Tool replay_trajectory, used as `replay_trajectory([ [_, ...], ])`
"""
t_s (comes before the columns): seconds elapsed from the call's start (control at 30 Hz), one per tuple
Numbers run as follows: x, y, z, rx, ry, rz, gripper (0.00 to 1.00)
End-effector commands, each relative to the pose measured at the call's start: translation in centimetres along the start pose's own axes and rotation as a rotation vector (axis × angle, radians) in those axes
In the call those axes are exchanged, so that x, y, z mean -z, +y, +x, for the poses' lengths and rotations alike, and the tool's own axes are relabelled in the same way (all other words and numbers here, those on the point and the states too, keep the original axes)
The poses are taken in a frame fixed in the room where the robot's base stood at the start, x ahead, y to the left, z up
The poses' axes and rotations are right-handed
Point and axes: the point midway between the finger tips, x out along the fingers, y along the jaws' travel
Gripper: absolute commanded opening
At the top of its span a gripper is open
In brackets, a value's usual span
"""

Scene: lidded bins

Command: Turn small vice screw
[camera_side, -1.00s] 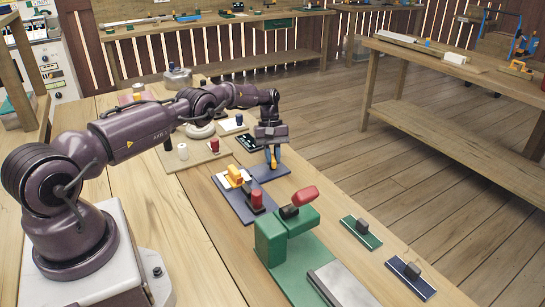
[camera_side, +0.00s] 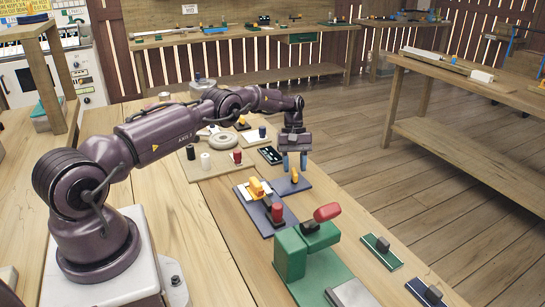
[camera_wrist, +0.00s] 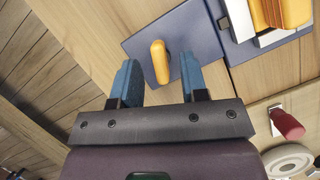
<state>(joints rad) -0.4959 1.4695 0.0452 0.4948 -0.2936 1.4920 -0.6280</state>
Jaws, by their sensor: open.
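My gripper (camera_side: 293,161) is open, with its two blue fingers pointing down over a small blue plate (camera_side: 272,186). An upright orange knob (camera_side: 294,176) stands on this plate, just below the fingertips in the side view. In the wrist view the orange knob (camera_wrist: 160,62) shows beyond and roughly between the spread fingers (camera_wrist: 158,78), with nothing held. Beside it, a larger blue base (camera_side: 246,202) carries a yellow-orange block (camera_side: 257,188) and a red-topped black part (camera_side: 277,211). I cannot tell for sure which part is the small vice screw.
A green vice-like stand (camera_side: 290,255) with a red handle (camera_side: 327,212) stands in front. A board (camera_side: 205,172) with several small knobs lies behind left. Small green (camera_side: 381,250) and dark blue (camera_side: 425,290) plates sit near the right table edge.

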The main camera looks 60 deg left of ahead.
Motion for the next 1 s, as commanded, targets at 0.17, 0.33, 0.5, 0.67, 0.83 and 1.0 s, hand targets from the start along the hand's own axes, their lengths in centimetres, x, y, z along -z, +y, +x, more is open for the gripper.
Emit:
replay_trajectory([
  [0.17,-1.2,-0.5,-1.6,0.000,0.000,0.000,0.40],
  [0.33,-2.4,-1.2,-2.4,0.000,0.000,0.001,0.40],
  [0.5,-4.0,-2.3,-3.7,-0.001,0.002,0.001,0.40],
  [0.67,-6.0,-3.5,-5.1,-0.001,0.003,0.001,0.40],
  [0.83,-7.8,-5.1,-5.4,0.000,0.001,0.000,0.40],
  [1.0,-9.9,-6.8,-5.7,-0.001,0.002,0.000,0.40],
])
